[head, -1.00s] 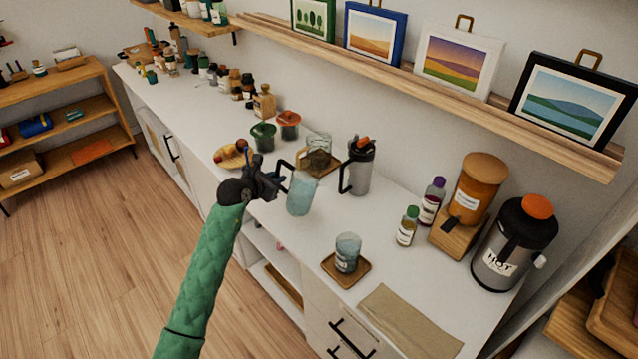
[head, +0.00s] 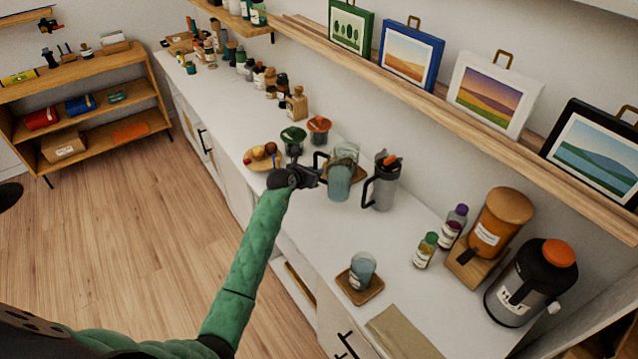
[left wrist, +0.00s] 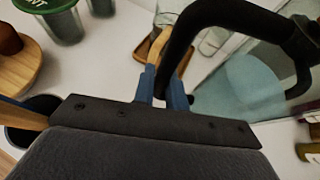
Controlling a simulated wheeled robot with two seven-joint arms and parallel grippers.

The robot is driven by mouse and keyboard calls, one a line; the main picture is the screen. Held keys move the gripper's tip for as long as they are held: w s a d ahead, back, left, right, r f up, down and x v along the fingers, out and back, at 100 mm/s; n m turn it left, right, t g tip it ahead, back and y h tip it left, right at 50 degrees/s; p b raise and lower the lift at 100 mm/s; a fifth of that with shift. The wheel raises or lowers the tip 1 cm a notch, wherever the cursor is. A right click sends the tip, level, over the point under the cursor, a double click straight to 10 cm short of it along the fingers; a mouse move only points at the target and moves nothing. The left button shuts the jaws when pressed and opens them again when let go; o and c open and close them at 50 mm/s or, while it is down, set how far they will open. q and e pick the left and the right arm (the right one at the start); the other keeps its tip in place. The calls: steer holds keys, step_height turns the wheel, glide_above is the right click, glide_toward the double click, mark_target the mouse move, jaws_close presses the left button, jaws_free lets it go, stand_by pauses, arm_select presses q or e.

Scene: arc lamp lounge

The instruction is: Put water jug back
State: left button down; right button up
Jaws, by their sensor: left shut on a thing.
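The water jug (head: 340,184) is clear with bluish water and a black handle. My left gripper (head: 312,175) is shut on that handle and holds the jug roughly upright over the counter. In the left wrist view the jug (left wrist: 250,88) is at the right, with its handle between the blue fingers of the gripper (left wrist: 166,88). A wooden tray (head: 359,179) lies behind the jug, mostly hidden by it. A clear glass vessel (head: 347,150) shows behind the jug too. I cannot tell whether the jug touches the tray. My right gripper is not in view.
A grey flask (head: 384,185) stands close right of the jug. Green (head: 293,141) and red (head: 319,130) lidded jars and a round board (head: 252,160) are to the left. A tumbler on a coaster (head: 374,292) stands nearer. The counter between flask and coaster is clear.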

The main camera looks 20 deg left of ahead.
arm_select(q)
steer(key=shift+f, duration=0.65)
steer(key=shift+f+p, duration=0.95)
steer(key=shift+f, duration=1.2)
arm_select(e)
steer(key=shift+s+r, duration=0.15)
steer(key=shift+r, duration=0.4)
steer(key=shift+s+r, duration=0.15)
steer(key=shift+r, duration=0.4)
arm_select(q)
steer(key=shift+f, duration=0.1)
steer(key=c, duration=1.4)
jaws_free()
steer(key=shift+f, duration=0.1)
steer(key=shift+c, duration=0.2)
